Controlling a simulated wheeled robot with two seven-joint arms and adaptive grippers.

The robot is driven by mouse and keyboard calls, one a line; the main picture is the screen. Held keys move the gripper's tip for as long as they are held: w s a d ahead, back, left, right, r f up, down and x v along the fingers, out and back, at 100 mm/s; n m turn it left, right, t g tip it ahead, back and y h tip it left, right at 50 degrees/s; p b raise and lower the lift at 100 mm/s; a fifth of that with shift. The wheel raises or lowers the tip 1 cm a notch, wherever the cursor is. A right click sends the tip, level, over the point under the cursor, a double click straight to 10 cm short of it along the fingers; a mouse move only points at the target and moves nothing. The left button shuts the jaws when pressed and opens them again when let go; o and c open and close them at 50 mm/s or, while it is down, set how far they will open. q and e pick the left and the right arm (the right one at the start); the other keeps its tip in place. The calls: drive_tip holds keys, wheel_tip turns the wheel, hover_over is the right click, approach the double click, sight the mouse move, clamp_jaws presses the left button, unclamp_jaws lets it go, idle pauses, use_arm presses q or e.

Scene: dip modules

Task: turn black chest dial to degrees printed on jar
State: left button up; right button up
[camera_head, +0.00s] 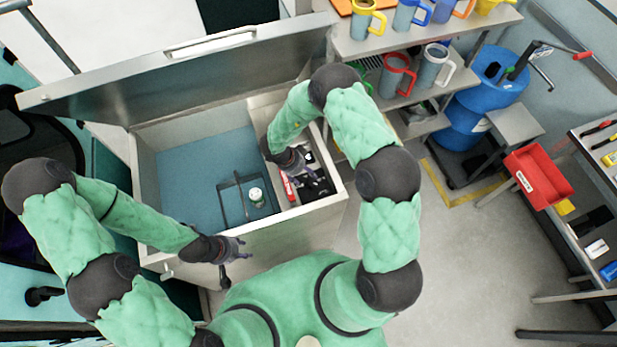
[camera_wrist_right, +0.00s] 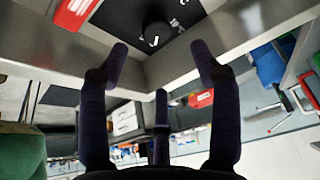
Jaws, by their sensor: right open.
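An open metal chest (camera_head: 245,227) stands in front of me in the head view, with blue fluid in its large left part. A small jar (camera_head: 256,196) with a pale lid stands in a dark basket (camera_head: 232,205) there; its print is too small to read. The black dial (camera_wrist_right: 157,33) sits on a black panel with white marks in the right wrist view; its setting is unclear. My right gripper (camera_head: 298,165) is over the chest's narrow right part, its fingers (camera_wrist_right: 160,62) spread and empty, apart from the dial. My left gripper (camera_head: 237,262) is open and empty by the chest's front wall.
The raised lid (camera_head: 190,75) stands behind the chest. A red item (camera_head: 288,187) lies beside the panel, also in the right wrist view (camera_wrist_right: 76,12). A mug shelf (camera_head: 430,45), blue barrel (camera_head: 480,110) and red bin (camera_head: 538,178) stand to the right. Floor between is clear.

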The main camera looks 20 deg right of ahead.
drive_tip(key=shift+v, duration=1.95)
